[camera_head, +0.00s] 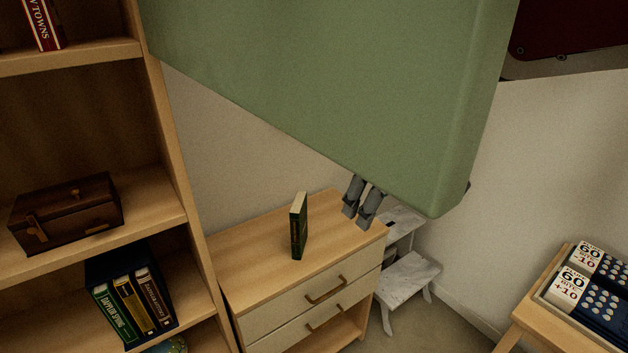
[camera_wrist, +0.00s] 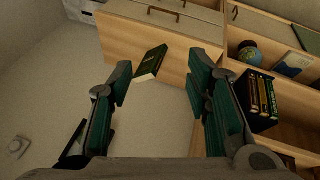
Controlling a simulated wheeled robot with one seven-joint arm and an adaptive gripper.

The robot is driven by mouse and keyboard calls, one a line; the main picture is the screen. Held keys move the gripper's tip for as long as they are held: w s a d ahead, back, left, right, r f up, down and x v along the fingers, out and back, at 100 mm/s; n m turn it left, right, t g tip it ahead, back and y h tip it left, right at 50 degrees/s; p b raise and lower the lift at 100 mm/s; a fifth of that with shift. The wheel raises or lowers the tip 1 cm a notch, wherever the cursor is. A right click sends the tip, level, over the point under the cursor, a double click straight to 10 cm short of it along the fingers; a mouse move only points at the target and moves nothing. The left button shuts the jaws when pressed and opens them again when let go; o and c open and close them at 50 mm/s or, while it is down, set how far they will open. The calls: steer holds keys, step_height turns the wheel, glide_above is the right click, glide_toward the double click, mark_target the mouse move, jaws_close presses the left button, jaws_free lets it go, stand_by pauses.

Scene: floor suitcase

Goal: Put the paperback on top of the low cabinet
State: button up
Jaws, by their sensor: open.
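The paperback (camera_head: 298,226), thin with a dark green cover, stands upright on the wooden top of the low cabinet (camera_head: 250,243). In the wrist view the paperback (camera_wrist: 151,62) shows between and beyond my fingertips, with a gap on each side, against the cabinet (camera_wrist: 120,45). My gripper (camera_head: 357,218) is open and empty. In the head view its fingertips show over the right part of the cabinet top, right of the paperback and apart from it. The rest of my gripper is hidden there. How high the fingertips are is hard to tell.
A bookshelf (camera_head: 172,150) stands close left of the cabinet, with a wooden chest (camera_head: 68,212) and several books (camera_head: 131,300). A white step stool (camera_head: 408,280) stands right of the cabinet. A small wooden table (camera_head: 530,318) with boxes (camera_head: 590,290) is at the lower right.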

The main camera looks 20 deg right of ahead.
steer(key=s+a+m+y, duration=0.1)
steer(key=s+m, duration=0.4)
steer(key=s, duration=0.3)
steer(key=shift+s+a+m+t, duration=0.15)
steer(key=shift+s+m+t, duration=0.15)
steer(key=shift+m, duration=0.1)
